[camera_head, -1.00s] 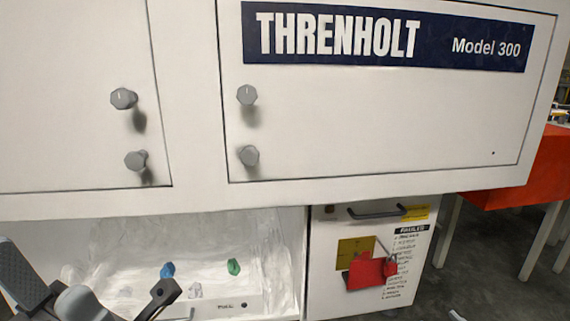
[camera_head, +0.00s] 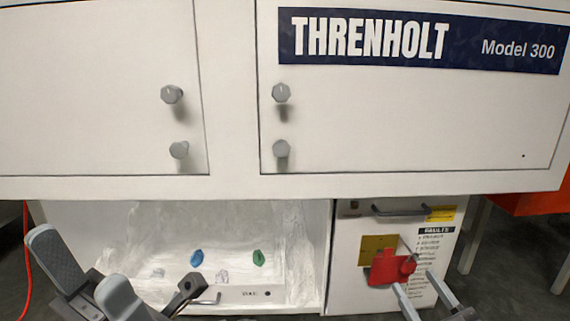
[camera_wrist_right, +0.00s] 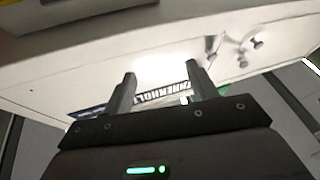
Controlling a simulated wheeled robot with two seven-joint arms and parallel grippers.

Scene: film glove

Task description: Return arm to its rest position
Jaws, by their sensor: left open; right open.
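My left gripper (camera_head: 80,265) is at the lower left of the head view, in front of the left end of the machine's lower bay. It is open and I see nothing held in it. My right gripper (camera_head: 415,277) is at the lower right of the head view, in front of the white panel with the fault list. In the right wrist view the right gripper (camera_wrist_right: 164,78) shows its two fingers apart with nothing between them. Their distance to the machine is hard to judge.
The white Threnholt cabinet (camera_head: 380,120) with grey knobs spans the view. Its lower bay (camera_head: 290,238) holds a blue knob (camera_head: 196,258) and a green knob (camera_head: 259,257). A red item (camera_head: 385,268) is on the side panel. An orange-red table (camera_head: 525,205) stands right.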

